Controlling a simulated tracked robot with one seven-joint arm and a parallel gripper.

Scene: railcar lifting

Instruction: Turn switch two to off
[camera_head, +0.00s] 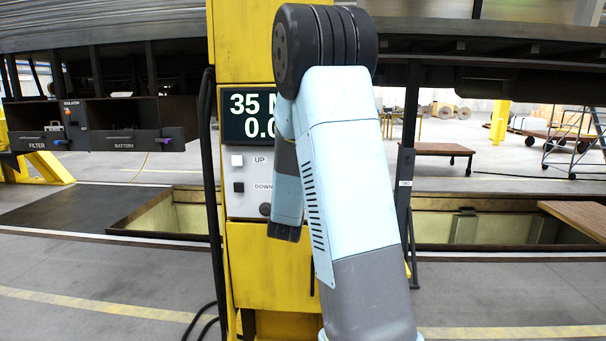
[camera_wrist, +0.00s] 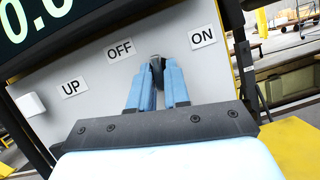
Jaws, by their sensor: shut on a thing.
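A dark switch knob (camera_wrist: 157,63) sits on the grey control panel (camera_wrist: 105,58) in the wrist view, below and between the OFF label (camera_wrist: 121,49) and the ON label (camera_wrist: 202,38). My gripper (camera_wrist: 157,75) is shut on this knob, with a blue finger on each side of it. The fingers cover much of the knob, so I cannot tell its exact setting. No number for the switch is readable. In the head view my arm covers the gripper and the right part of the panel (camera_head: 241,204).
The panel is on a yellow column (camera_head: 262,275) with a display (camera_head: 246,114) above. A white UP button (camera_head: 237,160) and a dark DOWN button (camera_head: 239,187) sit at its left. Black cables (camera_head: 208,150) hang beside it. Filter and battery boxes (camera_head: 122,125) are at left.

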